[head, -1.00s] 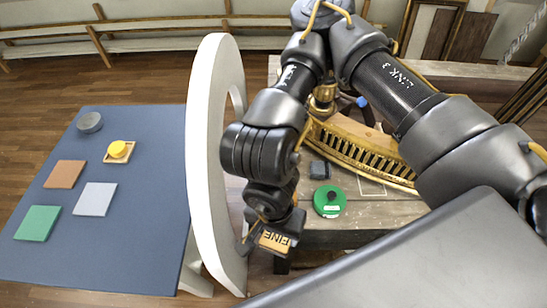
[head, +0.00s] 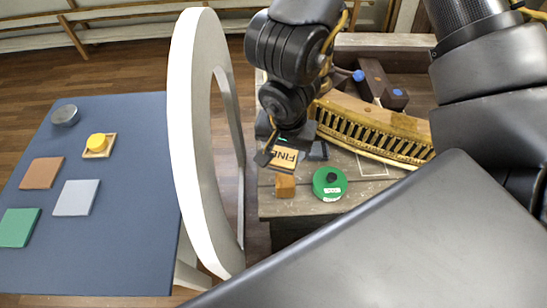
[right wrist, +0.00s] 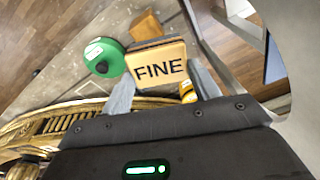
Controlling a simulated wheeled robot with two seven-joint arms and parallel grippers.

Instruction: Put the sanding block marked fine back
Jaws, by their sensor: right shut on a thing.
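The sanding block marked FINE (head: 284,160) is tan with black letters. My right gripper (head: 288,152) is shut on it above the wooden bench (head: 300,208), with the lettered face visible. In the right wrist view the block (right wrist: 158,64) sits between the two grey fingers (right wrist: 162,90), its word upright and readable. I cannot tell whether it touches the bench. An orange-brown block (head: 285,186) stands just in front of it in the head view; it also shows beyond it in the right wrist view (right wrist: 146,26). My left gripper is not in view.
A green round tin (head: 330,183) with a black knob stands right of the block. A curved gilt piece (head: 375,132) lies behind, near a pale outlined rectangle (head: 372,166). A tall white ring (head: 190,150) stands between bench and blue table (head: 110,255).

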